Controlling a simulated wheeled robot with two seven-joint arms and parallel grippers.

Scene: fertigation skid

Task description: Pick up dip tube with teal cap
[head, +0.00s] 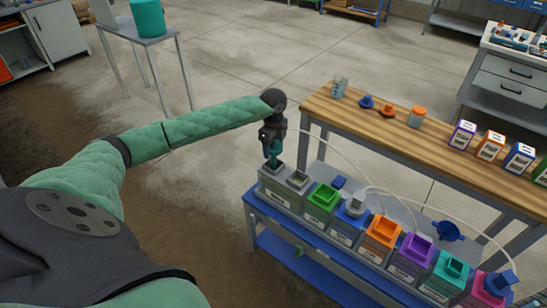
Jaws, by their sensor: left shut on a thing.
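My left gripper (272,137) points down above the left end of the blue skid. It is shut on the dip tube with teal cap (274,153). The teal part shows just below the dark fingers, over a grey container (266,183) at the row's left end. I cannot tell whether the tube's lower end is inside that container. The teal container (446,276) stands near the right of the row with an open square neck. My right gripper is not in view.
The blue skid (262,234) carries a row of coloured containers: green (321,203), orange (381,239), purple (410,255) and pink (483,291). Thin pale hoses arc behind them. A wooden bench (440,116) with jars and boxes stands behind. Floor left of the skid is clear.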

